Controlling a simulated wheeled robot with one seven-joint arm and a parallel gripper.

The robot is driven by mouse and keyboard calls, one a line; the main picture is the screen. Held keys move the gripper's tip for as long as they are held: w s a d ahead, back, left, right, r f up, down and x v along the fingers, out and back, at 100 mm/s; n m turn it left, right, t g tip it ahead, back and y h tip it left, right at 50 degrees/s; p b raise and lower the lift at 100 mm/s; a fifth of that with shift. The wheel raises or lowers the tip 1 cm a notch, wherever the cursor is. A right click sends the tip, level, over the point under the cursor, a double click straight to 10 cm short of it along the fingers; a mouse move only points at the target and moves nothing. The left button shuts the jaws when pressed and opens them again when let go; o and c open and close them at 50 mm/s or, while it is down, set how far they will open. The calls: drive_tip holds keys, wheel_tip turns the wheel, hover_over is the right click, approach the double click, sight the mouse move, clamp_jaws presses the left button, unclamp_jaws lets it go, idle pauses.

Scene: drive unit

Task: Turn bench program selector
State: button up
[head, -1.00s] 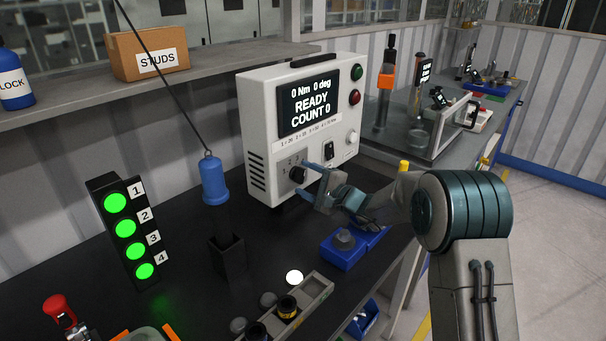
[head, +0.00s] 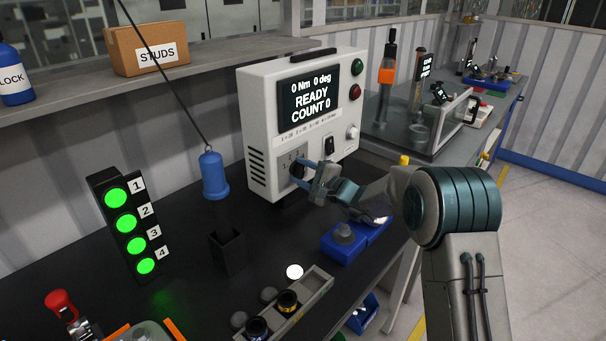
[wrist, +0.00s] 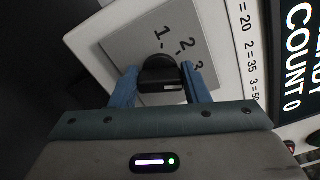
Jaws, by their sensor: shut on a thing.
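The program selector is a black knob (wrist: 160,72) on a grey plate (wrist: 142,38) with numbers 1, 2 and 3 visible, on the front of a white controller box (head: 258,115). In the wrist view my gripper (wrist: 158,88) has its two blue fingers on either side of the knob, shut on it. In the head view my gripper (head: 303,174) reaches the box's lower front from the right and partly hides the knob. The box's screen (head: 309,100) reads "0 Nm 0 deg READY COUNT 0". The knob's exact setting is hard to tell.
A black switch (head: 329,146), a white knob (head: 352,132) and green and red buttons (head: 357,67) sit right of the selector. A blue hanging tool (head: 213,176) is to the left. A blue fixture (head: 343,243) stands below my arm. A lit number stack (head: 127,225) is far left.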

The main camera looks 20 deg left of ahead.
drive_tip(key=shift+f, duration=0.15)
drive_tip(key=m+b, duration=0.3)
drive_tip(key=shift+w+m+b, duration=0.1)
drive_tip(key=shift+m+b, duration=0.75)
drive_tip(key=shift+m, duration=1.45)
drive_tip(key=o, duration=1)
drive_tip(key=shift+r, duration=0.2)
drive_tip(key=shift+d, duration=0.1)
drive_tip(key=b+v, duration=0.2)
drive_tip(key=v, duration=1.1)
drive_tip(key=shift+d, duration=0.35)
drive_tip(key=shift+s, duration=0.2)
